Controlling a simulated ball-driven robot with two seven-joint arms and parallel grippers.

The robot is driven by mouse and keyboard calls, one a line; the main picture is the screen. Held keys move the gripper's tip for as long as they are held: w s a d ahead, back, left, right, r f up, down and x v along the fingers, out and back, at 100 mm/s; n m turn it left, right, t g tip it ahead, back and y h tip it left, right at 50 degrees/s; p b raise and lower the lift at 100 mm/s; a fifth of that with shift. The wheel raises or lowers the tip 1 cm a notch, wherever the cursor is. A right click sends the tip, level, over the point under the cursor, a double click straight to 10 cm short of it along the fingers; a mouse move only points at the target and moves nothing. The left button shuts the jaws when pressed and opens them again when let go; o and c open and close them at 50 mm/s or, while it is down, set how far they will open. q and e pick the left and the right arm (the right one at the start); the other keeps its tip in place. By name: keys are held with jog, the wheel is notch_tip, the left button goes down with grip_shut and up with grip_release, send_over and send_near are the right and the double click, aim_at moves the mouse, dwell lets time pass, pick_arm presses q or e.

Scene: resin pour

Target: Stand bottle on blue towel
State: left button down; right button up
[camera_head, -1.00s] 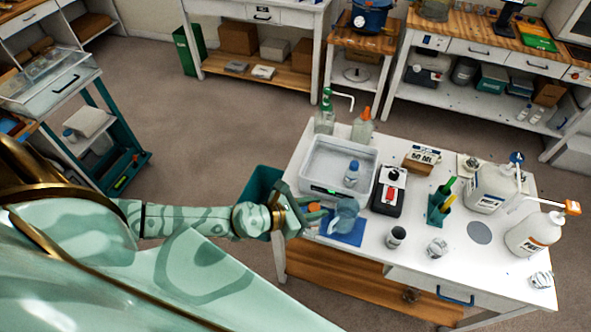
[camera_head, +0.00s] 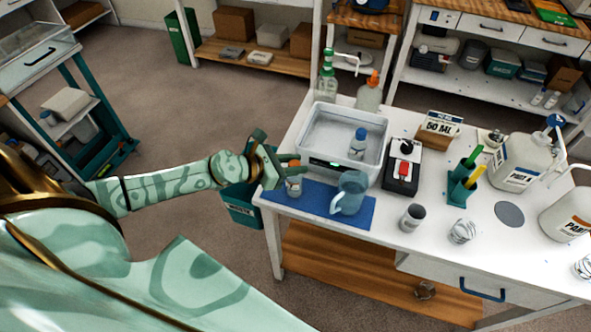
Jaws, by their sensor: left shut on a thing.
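My left gripper (camera_head: 281,172) is at the left end of the blue towel (camera_head: 318,203), shut on a small bottle with an orange cap (camera_head: 294,186). The bottle looks upright, over or on the towel's left part; I cannot tell if its base touches. Part of it is hidden by the fingers. A blue translucent jug (camera_head: 351,192) stands on the towel, right of the bottle. Another bottle with a blue cap (camera_head: 358,143) stands in the clear bath (camera_head: 337,122) behind. My right gripper is not in view.
A black and red device (camera_head: 401,165) stands right of the bath. Pump bottles (camera_head: 369,92) stand behind it. A green holder (camera_head: 461,186), cups (camera_head: 412,217) and large jugs (camera_head: 518,162) fill the right side. A teal bin (camera_head: 241,210) stands left of the table.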

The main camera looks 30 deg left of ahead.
pick_arm(q)
jog(key=shift+f, duration=0.15)
jog(key=shift+f, duration=0.15)
jog(key=c, duration=1.1)
grip_release()
